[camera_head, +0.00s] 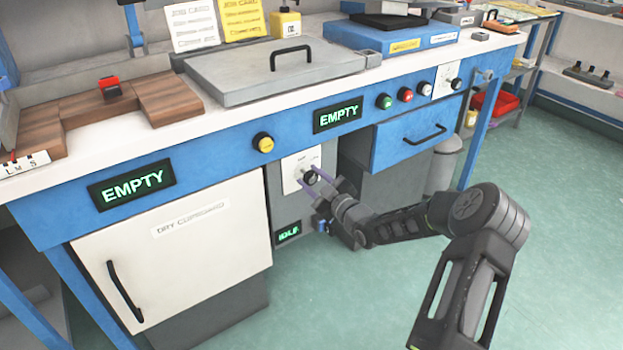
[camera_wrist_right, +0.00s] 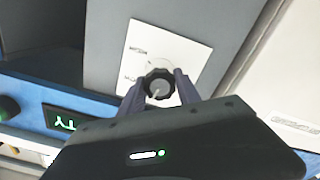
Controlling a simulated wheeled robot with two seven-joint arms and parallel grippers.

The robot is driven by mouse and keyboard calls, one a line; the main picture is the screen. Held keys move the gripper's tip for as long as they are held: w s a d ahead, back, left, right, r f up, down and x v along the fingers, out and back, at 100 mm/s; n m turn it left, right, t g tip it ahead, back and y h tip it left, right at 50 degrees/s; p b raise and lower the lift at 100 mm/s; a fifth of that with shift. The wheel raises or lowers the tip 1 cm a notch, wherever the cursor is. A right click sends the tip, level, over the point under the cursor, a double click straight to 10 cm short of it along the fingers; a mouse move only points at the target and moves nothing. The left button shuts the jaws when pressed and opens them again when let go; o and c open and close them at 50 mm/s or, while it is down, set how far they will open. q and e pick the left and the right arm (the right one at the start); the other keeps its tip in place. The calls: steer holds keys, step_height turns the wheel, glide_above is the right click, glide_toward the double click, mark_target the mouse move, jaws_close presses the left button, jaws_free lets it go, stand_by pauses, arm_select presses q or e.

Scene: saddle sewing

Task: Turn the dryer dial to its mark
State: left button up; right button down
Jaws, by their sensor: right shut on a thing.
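The dryer dial (camera_wrist_right: 158,86) is a dark round knob with a light pointer line, on a white plate (camera_wrist_right: 178,45) with small markings. In the head view the dial (camera_head: 310,177) is on the grey panel right of the dry cupboard. My right gripper (camera_wrist_right: 160,88) is shut on the dial, one purple-grey finger on each side of it. In the head view my right gripper (camera_head: 313,180) reaches the dial from the right. The plate's marks are too small to read fully. My left gripper is not in view.
The white dry cupboard door (camera_head: 175,245) with a black handle is left of the dial. A green "IDLE" display (camera_head: 288,233) is below it. A yellow button (camera_head: 263,142) and "EMPTY" displays (camera_head: 338,116) are on the blue rail above. An open floor lies to the right.

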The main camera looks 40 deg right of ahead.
steer(key=m, duration=0.4)
steer(key=shift+r+m+p, duration=0.1)
steer(key=shift+m+p, duration=0.2)
steer(key=m, duration=0.4)
steer(key=shift+m+p, duration=0.35)
steer(key=shift+m, duration=0.05)
steer(key=c, duration=0.9)
jaws_free()
steer(key=shift+o, duration=0.2)
steer(key=s+p, duration=0.1)
steer(key=s, duration=0.6)
steer(key=shift+s+p, duration=0.3)
steer(key=shift+s, duration=0.1)
